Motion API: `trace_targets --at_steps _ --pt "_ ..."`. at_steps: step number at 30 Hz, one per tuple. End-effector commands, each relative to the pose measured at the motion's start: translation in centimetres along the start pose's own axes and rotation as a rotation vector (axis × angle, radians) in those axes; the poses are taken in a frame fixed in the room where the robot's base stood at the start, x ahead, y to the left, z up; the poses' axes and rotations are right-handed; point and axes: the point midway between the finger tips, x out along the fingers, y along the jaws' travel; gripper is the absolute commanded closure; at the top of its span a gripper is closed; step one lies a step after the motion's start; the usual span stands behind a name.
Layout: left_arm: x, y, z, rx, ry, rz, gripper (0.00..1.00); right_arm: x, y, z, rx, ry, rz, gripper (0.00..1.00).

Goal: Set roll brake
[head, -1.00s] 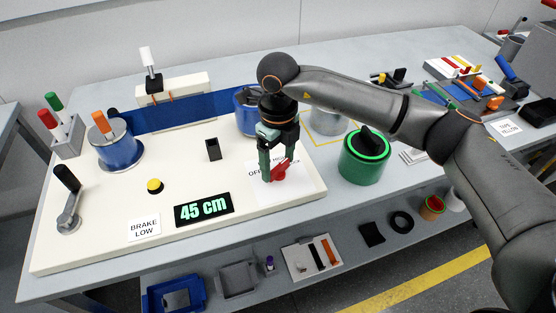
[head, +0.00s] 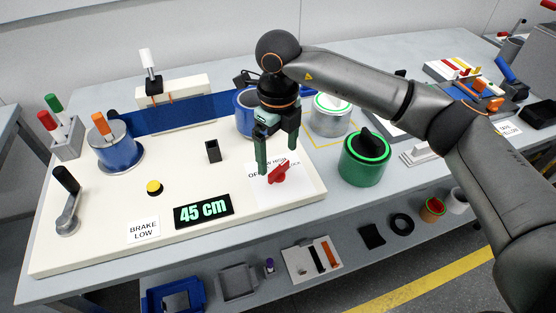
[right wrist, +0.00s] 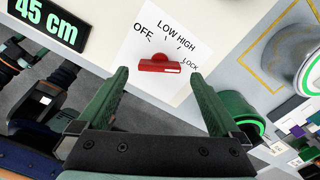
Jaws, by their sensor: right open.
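The red brake knob (head: 279,174) sits on a white dial plate marked OFF, LOW, HIGH and LOCK, at the right front of the cream board. In the right wrist view the knob (right wrist: 158,66) lies crosswise, with the white mark on its right end, on the LOCK side. My right gripper (head: 277,160) is open and empty just above the knob, its fingers apart from it. The card (head: 144,229) reads BRAKE LOW. The display (head: 204,210) reads 45 cm. My left gripper is not in view.
A blue band (head: 185,115) runs between two rolls at the back of the board. A crank (head: 68,205), a yellow button (head: 154,187) and a black block (head: 213,151) stand on the board. A green-rimmed canister (head: 365,165) stands right of the board.

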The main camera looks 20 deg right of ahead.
Motion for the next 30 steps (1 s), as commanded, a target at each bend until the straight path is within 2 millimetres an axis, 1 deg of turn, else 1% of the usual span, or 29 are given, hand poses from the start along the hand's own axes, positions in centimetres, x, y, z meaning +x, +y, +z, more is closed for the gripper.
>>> trace_targets --at_steps 1,6,9,12,15,18,30 --pt "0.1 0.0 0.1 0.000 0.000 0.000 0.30 -1.3 0.0 0.1 -0.001 -0.006 -0.001 0.00" --pt "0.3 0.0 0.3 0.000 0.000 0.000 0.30 -5.0 0.0 0.1 -0.001 -0.004 0.000 0.00" --pt "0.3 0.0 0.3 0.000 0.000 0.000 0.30 -6.7 0.0 0.1 -0.001 -0.003 0.000 0.00" --pt "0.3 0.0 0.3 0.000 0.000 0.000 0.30 -7.9 0.0 0.1 0.001 -0.002 0.000 0.00" --pt "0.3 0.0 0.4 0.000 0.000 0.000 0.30 -8.6 0.0 0.0 0.000 -0.001 0.001 0.00" --pt "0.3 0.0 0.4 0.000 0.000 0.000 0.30 -8.9 0.0 0.0 0.000 0.000 0.001 0.00" --pt "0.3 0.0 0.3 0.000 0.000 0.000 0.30 -8.9 0.0 0.0 0.000 0.000 0.001 0.00"
